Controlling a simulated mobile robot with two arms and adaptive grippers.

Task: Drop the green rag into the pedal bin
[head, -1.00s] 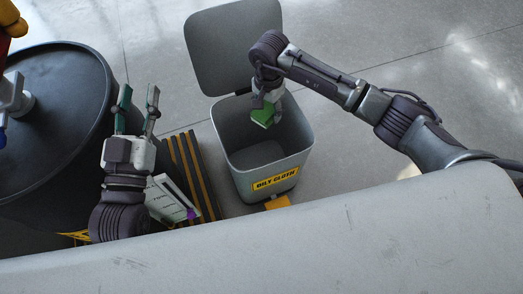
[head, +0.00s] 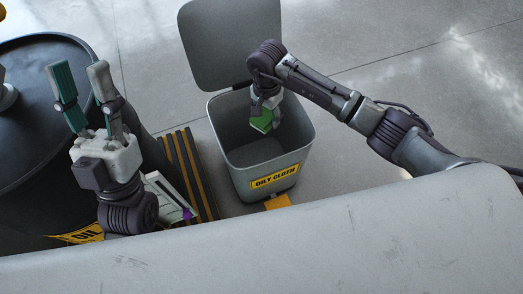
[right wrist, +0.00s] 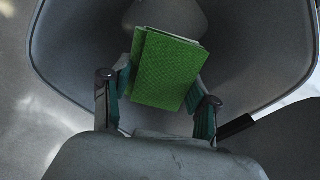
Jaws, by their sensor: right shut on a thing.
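The green rag (head: 263,120) is a folded square held in my right gripper (head: 262,112), over the open mouth of the pedal bin. In the right wrist view the rag (right wrist: 167,70) sits between both fingers of my right gripper (right wrist: 158,100), with the bin's inside around it. The grey pedal bin (head: 268,183) has a yellow "OILY CLOTH" label and an orange pedal (head: 278,201). Its lid (head: 230,42) stands open at the back. My left gripper (head: 80,82) is open and empty, with fingers apart, in front of the black drum.
A black drum (head: 25,130) with a yellow label stands at the left. Dark and orange striped boards (head: 187,170) and a white box with a purple patch (head: 168,200) lie between drum and bin. A grey surface (head: 300,245) crosses the foreground. Floor to the right is clear.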

